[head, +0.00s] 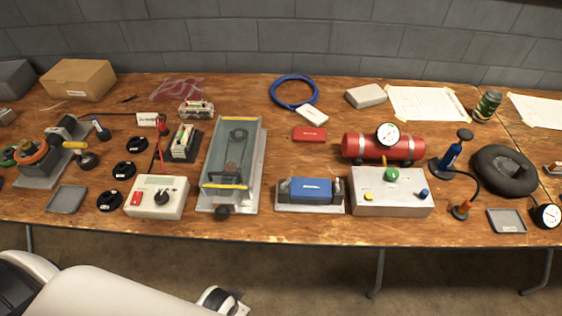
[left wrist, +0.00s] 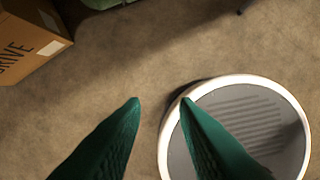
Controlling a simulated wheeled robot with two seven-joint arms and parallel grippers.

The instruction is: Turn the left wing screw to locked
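A blue block (head: 310,188) sits in a light metal fixture (head: 310,209) near the front middle of the table. A small dark and metal upright part stands at each end of the block, the left one (head: 284,188) and the right one (head: 338,188). They may be the wing screws, but they are too small to tell their shape or turn. My left gripper (left wrist: 160,100) has green fingers, apart with nothing between them, above the floor. The head view shows no left fingertips, only white arm parts at the bottom left. My right gripper is not in view.
A clear-covered tray (head: 252,165) stands left of the fixture, and a grey box with knobs (head: 392,205) stands right. A red cylinder with a gauge (head: 360,146) lies behind that box. A cardboard box (left wrist: 30,45) is on the floor in the left wrist view.

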